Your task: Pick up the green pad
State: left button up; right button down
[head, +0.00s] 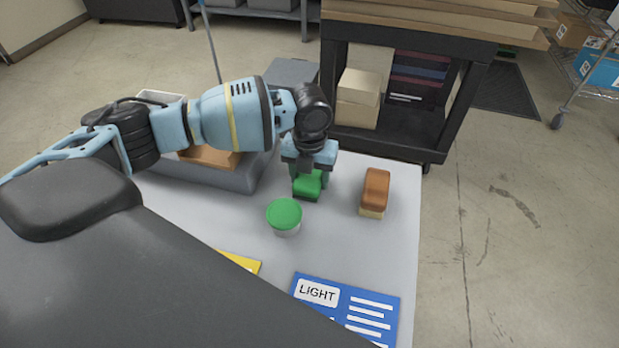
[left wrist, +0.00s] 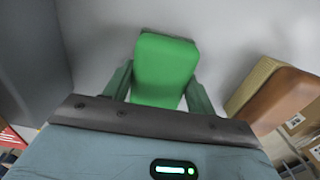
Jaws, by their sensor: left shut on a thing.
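The green pad (head: 308,184) is a small block on the grey table (head: 340,240), near its far edge. My left gripper (head: 308,176) comes down over it from above, with a finger on each side. In the left wrist view the green pad (left wrist: 165,65) stands between the two fingers of my left gripper (left wrist: 160,88), which are shut on it. The pad's lower part shows dark in the head view. I cannot tell whether it touches the table. My right gripper is not in view.
A brown-topped block (head: 375,192) stands close to the right. A green-lidded tub (head: 285,215) stands in front. A blue card marked LIGHT (head: 345,308) and a yellow card (head: 242,262) lie nearer. A grey bin (head: 245,178) is at left; a black cart (head: 400,135) stands behind.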

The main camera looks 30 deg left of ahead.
pick_arm(q)
notch_tip(320, 180, up, 10)
jog(key=shift+r, duration=0.1)
dwell(0.4)
jog(key=o, duration=0.4)
jog(key=shift+c, duration=1.4)
jog(key=shift+s+d+n, duration=0.1)
jog(key=shift+d+n, duration=0.2)
jog(key=shift+n, duration=0.1)
jog(key=s+d+n, duration=0.7)
jog(key=d+n, duration=0.2)
jog(key=n, duration=0.7)
jog(key=s+d+n, duration=0.7)
jog(key=d+n, duration=0.1)
jog(key=n, duration=0.8)
jog(key=shift+d, duration=0.35)
